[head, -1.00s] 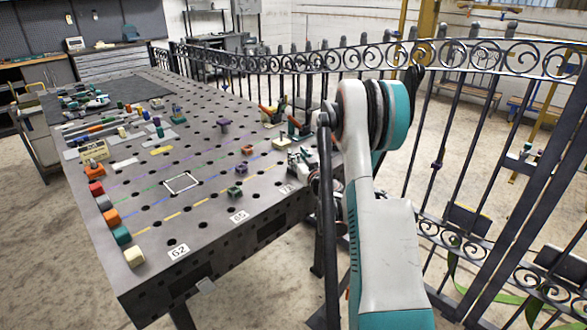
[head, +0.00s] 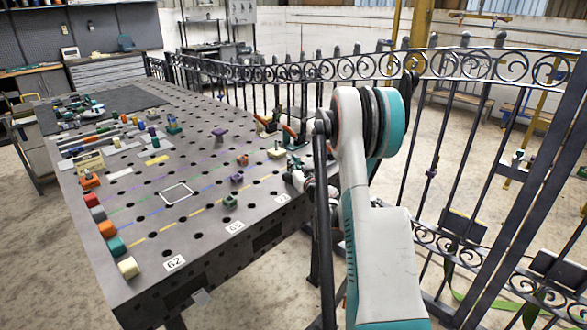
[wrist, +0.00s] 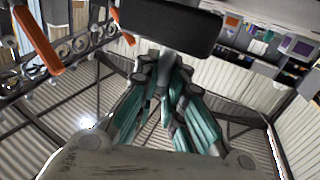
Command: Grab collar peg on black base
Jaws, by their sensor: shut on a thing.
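In the wrist view a black block (wrist: 165,28), which looks like the black base, spans the upper middle. A short grey stem (wrist: 162,62), apparently the collar peg, runs from it toward the teal-and-grey fingers. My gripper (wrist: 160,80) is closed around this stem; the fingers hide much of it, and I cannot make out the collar. In the head view my gripper (head: 302,178) is low at the right edge of the perforated table (head: 130,240). My own arm covers part of it, and the held peg cannot be made out there.
Orange-handled clamps (head: 289,133) stand just behind the gripper. A yellow block (head: 277,153), purple piece (head: 237,177) and green piece (head: 230,201) are to its left. A scroll-topped iron fence (head: 430,66) runs behind and right of my arm. The table's front middle is mostly clear.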

